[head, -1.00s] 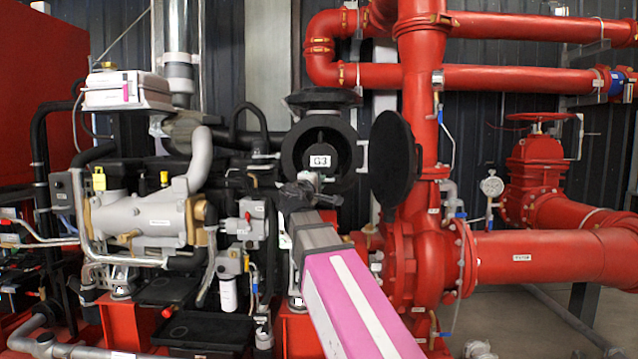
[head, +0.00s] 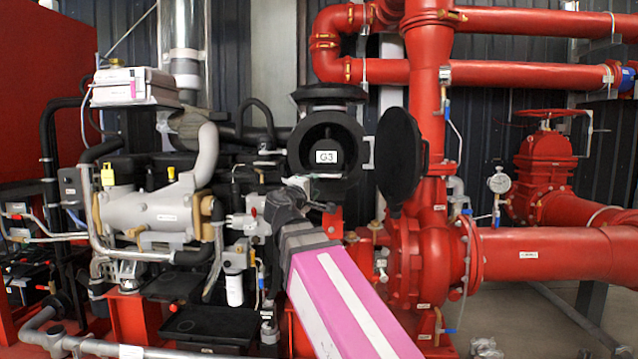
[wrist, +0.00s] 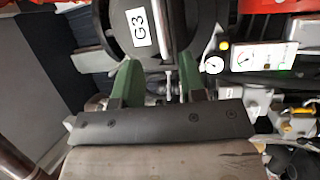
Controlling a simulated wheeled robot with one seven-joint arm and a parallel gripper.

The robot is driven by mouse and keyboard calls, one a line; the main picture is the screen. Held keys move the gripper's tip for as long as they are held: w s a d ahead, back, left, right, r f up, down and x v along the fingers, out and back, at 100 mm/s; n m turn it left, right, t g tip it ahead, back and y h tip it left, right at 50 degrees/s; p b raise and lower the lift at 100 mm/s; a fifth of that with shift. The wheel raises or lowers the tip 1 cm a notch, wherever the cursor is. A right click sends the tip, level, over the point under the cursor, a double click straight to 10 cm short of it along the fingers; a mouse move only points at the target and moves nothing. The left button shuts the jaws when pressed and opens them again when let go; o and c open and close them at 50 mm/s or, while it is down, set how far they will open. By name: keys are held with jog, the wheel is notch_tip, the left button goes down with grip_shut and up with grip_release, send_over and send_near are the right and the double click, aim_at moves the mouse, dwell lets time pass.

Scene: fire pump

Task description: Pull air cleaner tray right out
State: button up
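The black round air cleaner housing (head: 326,100) stands open at the middle of the head view, its round black lid (head: 400,165) swung out to the right. Inside it sits a dark round insert, which I take for the tray, with a white G3 label (head: 326,157). The G3 label (wrist: 138,27) also shows at the top of the wrist view, beside an upright grey bar. My gripper (wrist: 157,72) has its two green fingers apart, just below the label in that view, with no clear hold on anything. In the head view my gripper (head: 303,186) is just below-left of the housing opening; its fingertips are hard to make out.
The grey and black engine (head: 150,215) fills the left. A red pump (head: 410,260) and red pipes (head: 560,255) stand to the right, close beside the lid. A white gauge box (wrist: 262,56) is right of the fingers in the wrist view. Open floor shows at the lower right.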

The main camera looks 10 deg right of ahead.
jog(key=shift+v, duration=1.05)
jog(key=w+d+f+m+g+y, duration=0.15)
jog(key=d+f+g, duration=0.3)
jog(key=f, duration=1.25)
jog(key=w+d+f+m+g+y, duration=0.1)
jog(key=d+f+m+g+y, duration=0.3)
jog(key=f, duration=1.3)
jog(key=s+f+m+g+y, duration=0.2)
jog(key=s+f+g, duration=0.2)
jog(key=f, duration=0.8)
jog(key=s+d+f+m+g+y, duration=0.1)
jog(key=s+f+m+g+y, duration=0.2)
jog(key=s+f, duration=0.5)
notch_tip(320, 180, down, 5)
jog(key=shift+s+d+r+g, duration=0.1)
jog(key=shift+s+d+g, duration=0.25)
jog(key=shift+g, duration=0.1)
jog(key=shift+y, duration=0.25)
